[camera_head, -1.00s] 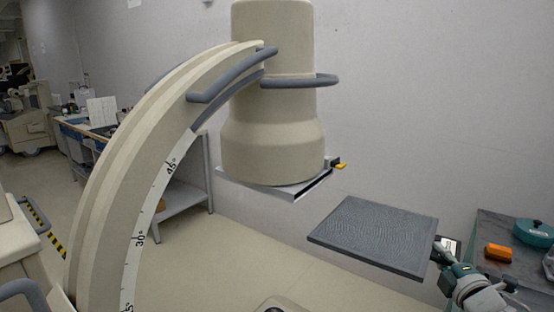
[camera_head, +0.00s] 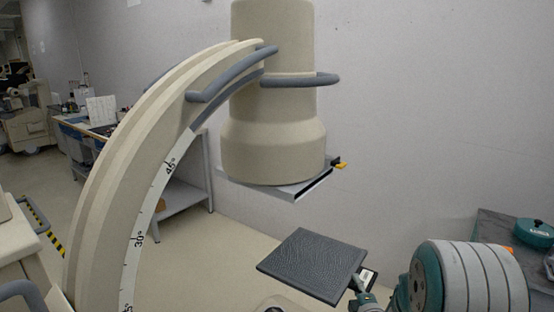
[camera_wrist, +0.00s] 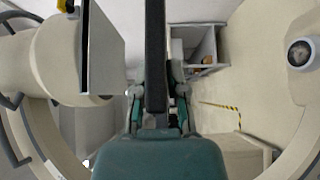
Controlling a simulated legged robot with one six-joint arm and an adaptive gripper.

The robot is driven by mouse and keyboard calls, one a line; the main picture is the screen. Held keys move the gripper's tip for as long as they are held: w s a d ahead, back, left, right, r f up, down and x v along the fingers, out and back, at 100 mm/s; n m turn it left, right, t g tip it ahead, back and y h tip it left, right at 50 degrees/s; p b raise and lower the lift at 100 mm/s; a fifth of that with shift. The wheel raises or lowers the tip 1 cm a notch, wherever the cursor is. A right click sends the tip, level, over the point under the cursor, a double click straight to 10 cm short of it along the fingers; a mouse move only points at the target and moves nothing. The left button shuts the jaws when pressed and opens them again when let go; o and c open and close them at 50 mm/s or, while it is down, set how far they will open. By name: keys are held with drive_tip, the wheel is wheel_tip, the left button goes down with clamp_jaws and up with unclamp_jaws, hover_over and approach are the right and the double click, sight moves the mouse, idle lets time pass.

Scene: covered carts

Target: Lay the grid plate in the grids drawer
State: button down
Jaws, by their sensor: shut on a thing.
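The grid plate (camera_head: 312,264) is a flat, dark grey, textured square held out in front of the beige C-arm machine. My gripper (camera_head: 361,284) is shut on its right-hand edge. In the wrist view the plate shows edge-on as a dark upright strip (camera_wrist: 155,50) between my gripper's fingers (camera_wrist: 157,100). The plate touches nothing else that I can see. I cannot make out a drawer marked for grids in any view.
A beige cylinder (camera_head: 272,130) with a silver slab (camera_head: 290,190) under it hangs above and behind the plate. The curved C-arm (camera_head: 130,170) fills the left. A workbench (camera_head: 80,130) stands at the back left.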

drive_tip(key=a+f+h, duration=0.1)
drive_tip(key=a+f, duration=0.4)
drive_tip(key=f, duration=0.4)
drive_tip(key=shift+s+a+m, duration=0.2)
drive_tip(key=shift+a+m, duration=0.1)
drive_tip(key=shift+m, duration=0.1)
